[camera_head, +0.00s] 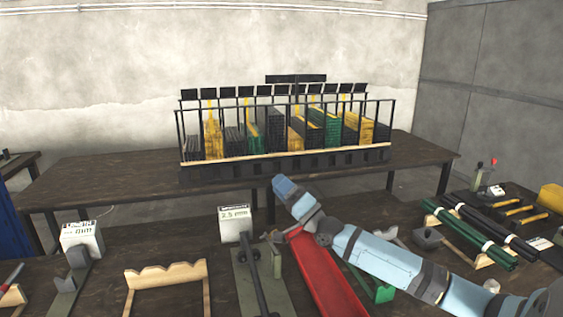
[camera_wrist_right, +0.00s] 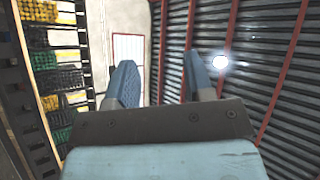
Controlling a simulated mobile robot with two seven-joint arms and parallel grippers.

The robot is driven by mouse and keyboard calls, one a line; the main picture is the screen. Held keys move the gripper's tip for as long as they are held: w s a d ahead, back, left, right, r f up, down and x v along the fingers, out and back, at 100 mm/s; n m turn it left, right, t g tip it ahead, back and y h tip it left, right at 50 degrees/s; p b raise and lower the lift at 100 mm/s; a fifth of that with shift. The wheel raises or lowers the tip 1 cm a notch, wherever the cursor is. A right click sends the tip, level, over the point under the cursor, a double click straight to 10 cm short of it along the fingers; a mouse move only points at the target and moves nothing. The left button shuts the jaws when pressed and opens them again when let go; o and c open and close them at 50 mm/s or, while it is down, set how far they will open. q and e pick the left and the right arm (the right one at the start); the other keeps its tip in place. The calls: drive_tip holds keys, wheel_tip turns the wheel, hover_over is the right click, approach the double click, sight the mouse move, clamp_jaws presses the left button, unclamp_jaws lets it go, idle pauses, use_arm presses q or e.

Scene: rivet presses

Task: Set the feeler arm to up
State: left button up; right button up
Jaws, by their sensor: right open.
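A press with a pale box marked "2.5 mm" (camera_head: 235,218) stands at front centre on a grey-green base (camera_head: 245,290). A long dark rod (camera_head: 257,278) slants down from beside the box toward the front edge; I cannot tell whether it is the feeler arm. Another labelled press (camera_head: 80,238) stands at the left. My right gripper (camera_head: 282,187) is raised to the right of the 2.5 mm box, apart from it. In the right wrist view its two blue fingers (camera_wrist_right: 163,85) are spread, with nothing between them. My left gripper is not in view.
A red chute (camera_head: 325,275) lies beneath my right arm. A wooden cradle (camera_head: 167,277) stands between the presses. A rack (camera_head: 285,160) of yellow, green and black strips stands on the back table. Green and black tubes (camera_head: 475,238) lie at the right.

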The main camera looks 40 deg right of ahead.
wheel_tip(320, 180, up, 6)
drive_tip(key=shift+p, duration=0.4)
